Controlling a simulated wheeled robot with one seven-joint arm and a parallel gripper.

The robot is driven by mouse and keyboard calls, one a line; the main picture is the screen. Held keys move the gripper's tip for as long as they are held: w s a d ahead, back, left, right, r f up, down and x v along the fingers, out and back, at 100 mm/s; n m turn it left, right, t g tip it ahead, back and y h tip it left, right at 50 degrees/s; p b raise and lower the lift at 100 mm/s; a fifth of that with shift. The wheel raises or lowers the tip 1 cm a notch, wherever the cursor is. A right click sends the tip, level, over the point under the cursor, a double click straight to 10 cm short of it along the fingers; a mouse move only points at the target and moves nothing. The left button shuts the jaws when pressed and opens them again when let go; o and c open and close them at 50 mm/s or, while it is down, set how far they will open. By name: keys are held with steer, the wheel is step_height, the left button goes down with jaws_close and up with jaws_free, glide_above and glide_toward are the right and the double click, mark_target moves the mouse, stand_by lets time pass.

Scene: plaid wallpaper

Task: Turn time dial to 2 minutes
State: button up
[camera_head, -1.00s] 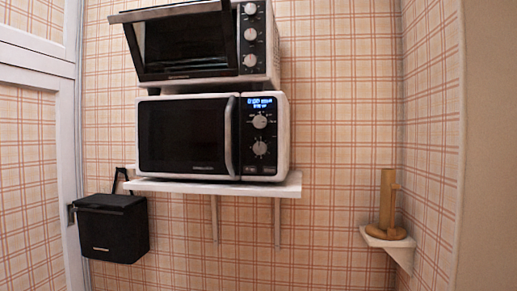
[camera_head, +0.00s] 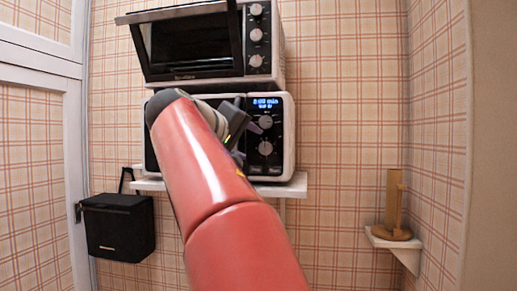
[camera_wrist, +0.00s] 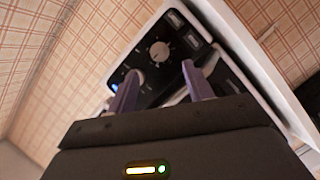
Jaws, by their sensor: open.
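The microwave (camera_head: 288,135) has a control panel with a lit blue display (camera_head: 265,103) and two round dials. The upper dial (camera_head: 265,122) is below the display, and the lower dial (camera_head: 265,148) is beneath it. Both also show in the wrist view, the upper dial (camera_wrist: 138,77) beside the left finger and the lower dial (camera_wrist: 159,52) beyond the fingertips. Their labels are too small to read. My gripper (camera_wrist: 160,68) is open and empty in front of the panel; contact with a dial cannot be told. My arm hides much of the microwave door.
A toaster oven (camera_head: 272,70) with several knobs sits on top of the microwave. The white shelf (camera_head: 295,187) is underneath. A black box (camera_head: 118,228) is at left, and a wooden holder (camera_head: 393,210) stands on a small corner shelf at right.

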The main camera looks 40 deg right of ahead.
mark_target(265, 148)
steer(key=p+x, duration=0.1)
steer(key=x, duration=0.6)
steer(key=shift+w+d+f, duration=0.1)
steer(key=shift+d, duration=0.2)
steer(key=c, duration=1)
steer(key=shift+o, duration=0.2)
